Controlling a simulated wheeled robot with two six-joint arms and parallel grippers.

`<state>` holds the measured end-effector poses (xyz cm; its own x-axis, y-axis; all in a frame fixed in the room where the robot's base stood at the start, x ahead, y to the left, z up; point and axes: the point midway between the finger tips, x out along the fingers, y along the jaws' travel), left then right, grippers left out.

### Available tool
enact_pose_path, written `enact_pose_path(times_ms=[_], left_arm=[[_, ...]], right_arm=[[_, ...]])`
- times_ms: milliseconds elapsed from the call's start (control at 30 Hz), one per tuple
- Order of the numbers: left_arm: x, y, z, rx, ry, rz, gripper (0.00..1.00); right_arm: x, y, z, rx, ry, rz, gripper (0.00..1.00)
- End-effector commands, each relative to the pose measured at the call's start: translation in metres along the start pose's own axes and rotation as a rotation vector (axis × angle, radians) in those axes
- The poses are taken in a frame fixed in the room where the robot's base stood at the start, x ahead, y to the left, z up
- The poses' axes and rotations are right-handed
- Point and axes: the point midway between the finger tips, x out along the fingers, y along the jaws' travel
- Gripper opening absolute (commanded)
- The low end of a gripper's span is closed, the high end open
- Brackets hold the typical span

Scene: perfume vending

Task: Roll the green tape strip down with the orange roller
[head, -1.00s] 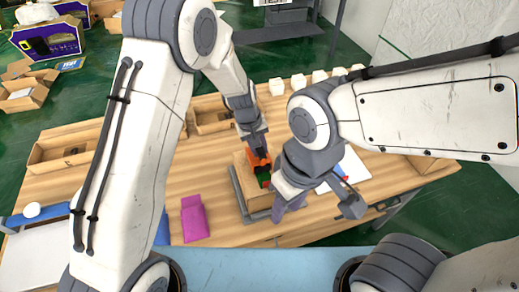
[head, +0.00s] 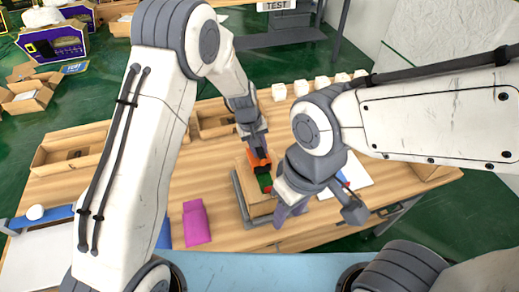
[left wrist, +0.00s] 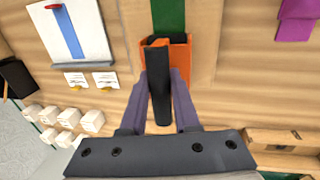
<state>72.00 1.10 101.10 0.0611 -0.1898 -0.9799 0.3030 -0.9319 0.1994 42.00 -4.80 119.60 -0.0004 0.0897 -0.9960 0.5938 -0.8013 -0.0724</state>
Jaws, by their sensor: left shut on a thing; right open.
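My left gripper (head: 257,152) is shut on the orange roller (head: 258,161). The left wrist view shows the roller's black handle (left wrist: 160,85) between my fingers and its orange frame (left wrist: 182,50) beyond. The green tape strip (head: 264,181) lies on a wooden box (head: 262,208), on the near side of the roller. In the left wrist view the strip (left wrist: 168,15) runs from the top edge to the roller. Whether the roller presses on it cannot be told. My right gripper (head: 288,212) is open beside the box's right side, its fingers partly hidden by its own wrist.
A purple item (head: 196,222) lies left of the box. A white sheet with a blue stripe (left wrist: 70,32) lies on the table (head: 110,195). Small white blocks (head: 301,86) line the far edge. An open cardboard box (head: 70,150) stands at the left.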

Motion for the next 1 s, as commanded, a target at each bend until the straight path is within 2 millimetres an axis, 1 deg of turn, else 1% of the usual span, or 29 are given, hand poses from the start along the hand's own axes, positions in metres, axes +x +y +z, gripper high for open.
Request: enact_pose_path(times_ms=[700,1000], left_arm=[[0.001,0.001,0.02,0.001,0.0,0.0,0.0],[0.001,0.001,0.025,0.0,0.001,0.001,0.0]], right_arm=[[0.004,0.0,0.0,0.0,0.0,0.0,0.42],[0.005,0.0,0.0,0.0,0.0,0.0,0.42]])
